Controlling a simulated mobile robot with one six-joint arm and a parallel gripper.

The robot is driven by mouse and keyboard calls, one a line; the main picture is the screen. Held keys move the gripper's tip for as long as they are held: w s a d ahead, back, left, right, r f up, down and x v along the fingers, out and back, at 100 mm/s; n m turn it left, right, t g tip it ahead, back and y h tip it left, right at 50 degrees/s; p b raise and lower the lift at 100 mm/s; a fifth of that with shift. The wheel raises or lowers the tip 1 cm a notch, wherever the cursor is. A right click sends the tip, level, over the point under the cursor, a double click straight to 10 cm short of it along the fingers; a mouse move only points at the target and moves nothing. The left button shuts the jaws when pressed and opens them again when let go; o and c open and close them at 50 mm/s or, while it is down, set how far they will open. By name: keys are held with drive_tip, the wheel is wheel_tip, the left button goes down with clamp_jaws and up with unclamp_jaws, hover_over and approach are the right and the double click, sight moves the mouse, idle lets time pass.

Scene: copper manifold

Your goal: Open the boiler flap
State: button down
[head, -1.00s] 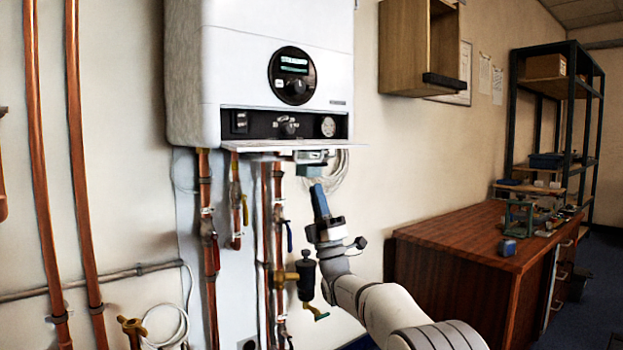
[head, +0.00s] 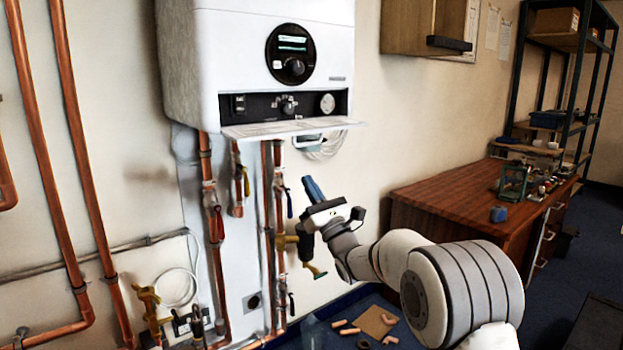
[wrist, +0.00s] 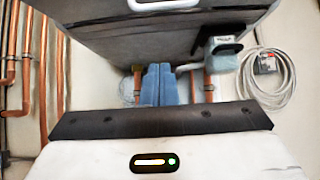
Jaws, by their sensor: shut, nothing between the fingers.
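The boiler flap (head: 290,129) is a thin white panel along the bottom front of the white boiler (head: 262,60). It is folded down, close to level, and the dark control panel (head: 285,105) above it is uncovered. A pale handle (head: 308,140) shows under its front edge. In the wrist view the shaded grey underside (wrist: 150,45) fills the top, with a white handle (wrist: 162,5) on it. My gripper (head: 308,181) has blue fingers and is below the flap, apart from it in the head view. The fingers (wrist: 159,72) are shut together and empty.
Copper pipes with valves (head: 240,190) run down the wall left of my gripper. A coiled white cable (wrist: 268,85) hangs to the right. A wooden cabinet (head: 415,30) is on the wall, and a workbench (head: 440,200) stands at the right. Loose parts lie on the floor.

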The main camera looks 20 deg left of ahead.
wheel_tip(320, 180, up, 7)
drive_tip(key=w+a, duration=0.1)
drive_tip(key=a, duration=0.1)
idle(0.5)
drive_tip(key=shift+w, duration=0.1)
